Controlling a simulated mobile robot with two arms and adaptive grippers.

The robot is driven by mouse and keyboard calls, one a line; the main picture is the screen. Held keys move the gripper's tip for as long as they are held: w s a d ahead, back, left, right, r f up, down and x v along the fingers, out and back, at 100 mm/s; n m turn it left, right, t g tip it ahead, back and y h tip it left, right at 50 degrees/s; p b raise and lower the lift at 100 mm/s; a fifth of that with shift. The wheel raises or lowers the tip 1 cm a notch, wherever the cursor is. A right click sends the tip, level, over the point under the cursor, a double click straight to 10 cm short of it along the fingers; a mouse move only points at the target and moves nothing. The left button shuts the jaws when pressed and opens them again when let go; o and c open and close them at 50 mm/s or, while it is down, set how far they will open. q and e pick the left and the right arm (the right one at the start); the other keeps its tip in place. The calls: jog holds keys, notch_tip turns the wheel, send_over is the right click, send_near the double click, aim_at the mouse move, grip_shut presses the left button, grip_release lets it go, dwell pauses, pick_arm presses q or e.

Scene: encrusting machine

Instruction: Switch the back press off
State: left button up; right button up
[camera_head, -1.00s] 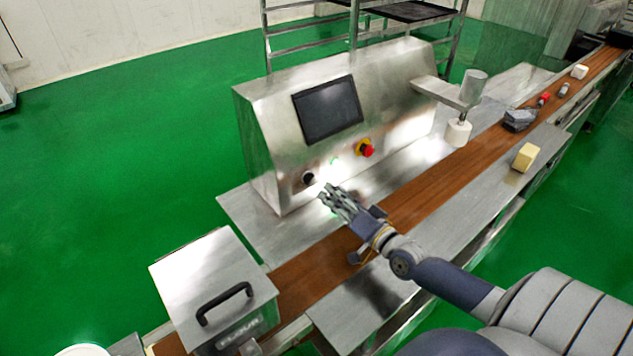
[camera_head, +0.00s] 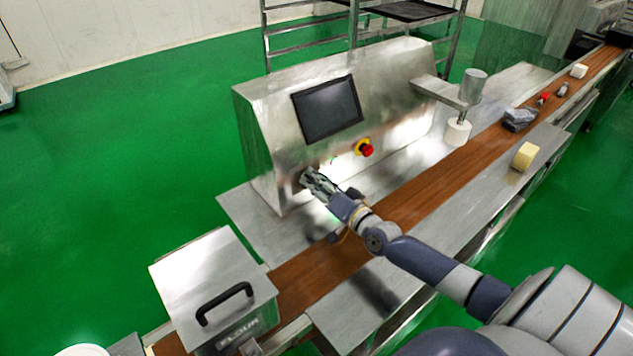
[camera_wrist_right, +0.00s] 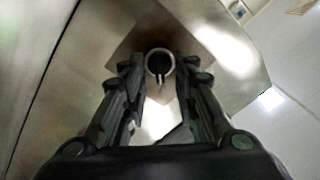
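The back press is a steel machine (camera_head: 285,110) with a slanted front panel and a white press head (camera_head: 457,132) on an arm at its right. A dark round rotary switch (camera_wrist_right: 159,64) with a pointer line shows in the right wrist view, between my fingertips. My right gripper (camera_head: 308,177) is at the lower left of the panel and hides the switch in the head view. In the right wrist view its fingers (camera_wrist_right: 160,78) are apart, one on each side of the switch; contact cannot be told. My left gripper is not in view.
A dark screen (camera_head: 327,109) and a red emergency stop (camera_head: 366,149) on yellow are on the panel. A flour box (camera_head: 205,275) with a black handle stands at lower left. A brown conveyor belt (camera_head: 430,190) runs past the machine, with several small items farther along.

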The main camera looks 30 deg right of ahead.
grip_shut()
jog(key=n+p, duration=0.1)
jog(key=n, duration=0.3)
jog(key=n+p, duration=0.2)
jog(key=n, duration=0.2)
jog(key=n+p, duration=0.1)
jog(key=n, duration=0.4)
jog(key=shift+a+r+p, duration=0.1)
jog(key=shift+a+p, duration=0.2)
jog(key=shift+a, duration=0.05)
jog(key=n, duration=0.4)
jog(key=shift+a+n, duration=0.15)
jog(key=shift+n, duration=0.25)
